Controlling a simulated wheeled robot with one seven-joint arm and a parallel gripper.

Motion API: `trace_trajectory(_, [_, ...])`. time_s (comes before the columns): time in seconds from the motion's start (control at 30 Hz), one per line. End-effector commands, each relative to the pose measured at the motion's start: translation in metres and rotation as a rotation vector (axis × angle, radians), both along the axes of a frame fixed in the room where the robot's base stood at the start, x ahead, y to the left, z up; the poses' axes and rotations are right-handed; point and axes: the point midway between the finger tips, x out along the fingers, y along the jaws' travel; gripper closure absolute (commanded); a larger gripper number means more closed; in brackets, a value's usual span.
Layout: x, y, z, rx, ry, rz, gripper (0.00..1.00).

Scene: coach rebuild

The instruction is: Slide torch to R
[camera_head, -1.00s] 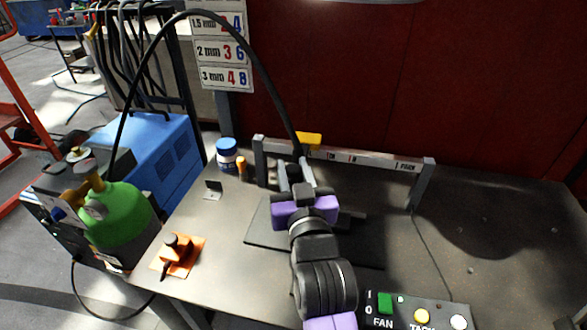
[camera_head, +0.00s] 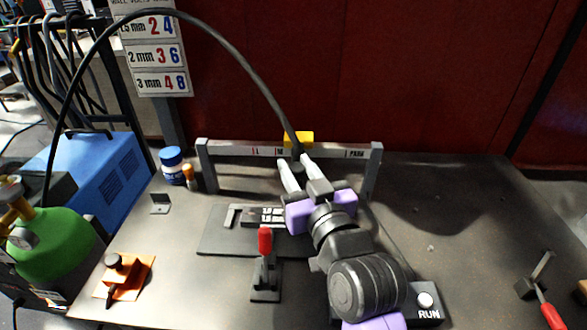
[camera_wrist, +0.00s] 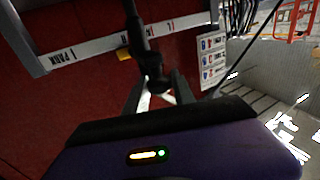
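The black torch (camera_head: 297,164) hangs on its cable from a yellow slider (camera_head: 299,139) on the grey rail (camera_head: 235,149). The rail carries the marks L, M and PARK. The slider stands between M and PARK; any R mark there is hidden. My gripper (camera_head: 296,163) has one finger on each side of the torch and appears shut on it. The wrist view also shows the torch (camera_wrist: 151,72) between the fingertips, with the yellow slider (camera_wrist: 124,53) close behind. Exact finger contact is hard to see.
A red-handled clamp (camera_head: 265,245) stands on the dark plate's front side. A blue-capped bottle (camera_head: 172,165) and an orange fixture (camera_head: 125,277) are at the left. A button panel (camera_head: 427,302) is at the front right. The right side of the bench is mostly clear.

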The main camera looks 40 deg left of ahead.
Motion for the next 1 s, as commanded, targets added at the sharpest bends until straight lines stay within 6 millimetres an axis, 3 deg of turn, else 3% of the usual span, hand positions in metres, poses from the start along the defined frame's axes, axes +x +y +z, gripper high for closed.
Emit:
trace_trajectory(0.07, [0.003,-0.001,0.003,0.003,-0.005,-0.005,0.50])
trace_trajectory(0.47, [-0.002,-0.005,0.001,0.003,-0.002,-0.002,0.50])
trace_trajectory(0.8, [-0.030,-0.049,0.000,0.003,-0.002,-0.005,0.50])
trace_trajectory(1.0, [-0.040,-0.064,0.001,0.003,-0.003,-0.003,0.50])
